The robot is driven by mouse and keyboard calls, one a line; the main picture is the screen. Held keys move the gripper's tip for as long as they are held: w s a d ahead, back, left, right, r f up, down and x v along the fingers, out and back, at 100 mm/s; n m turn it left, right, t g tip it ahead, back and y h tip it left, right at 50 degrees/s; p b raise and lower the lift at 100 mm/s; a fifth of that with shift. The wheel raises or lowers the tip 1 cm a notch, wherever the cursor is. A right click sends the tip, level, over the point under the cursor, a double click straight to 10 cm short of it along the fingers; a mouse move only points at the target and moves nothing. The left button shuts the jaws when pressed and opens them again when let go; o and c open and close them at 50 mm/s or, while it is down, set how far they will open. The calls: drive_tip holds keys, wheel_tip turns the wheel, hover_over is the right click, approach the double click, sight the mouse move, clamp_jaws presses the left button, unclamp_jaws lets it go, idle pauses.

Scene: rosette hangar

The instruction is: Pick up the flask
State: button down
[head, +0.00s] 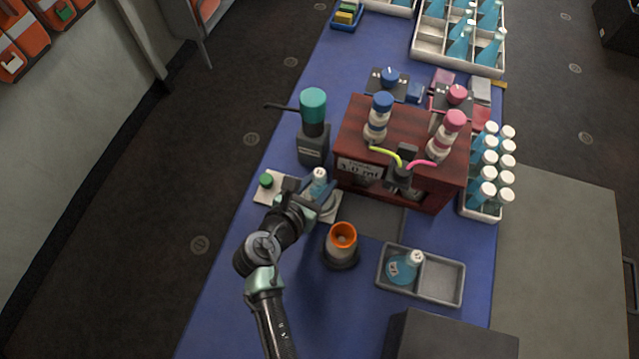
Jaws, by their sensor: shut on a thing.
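A small flask (317,186) with blue liquid and a white cap stands upright at a white plate left of the red-brown wooden box. My gripper (317,199) comes in from the lower left and is shut on this flask. The fingers and wrist hide its lower part, so I cannot tell if it touches the plate. A second flask (402,268), also blue with a white cap, leans in the left compartment of a grey tray (437,281).
An orange-rimmed cup (342,238) stands just right of my arm. A dark bottle with a teal top (312,110) stands behind my gripper. The wooden box (350,130) carries two capped bottles. A rack of white-capped vials (478,213) lines the right edge. The blue table (215,318) is clear at front left.

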wheel_tip(320, 180, up, 28)
drive_tip(key=p, duration=1.6)
drive_tip(key=shift+f+p, duration=0.25)
drive_tip(key=shift+p, duration=0.15)
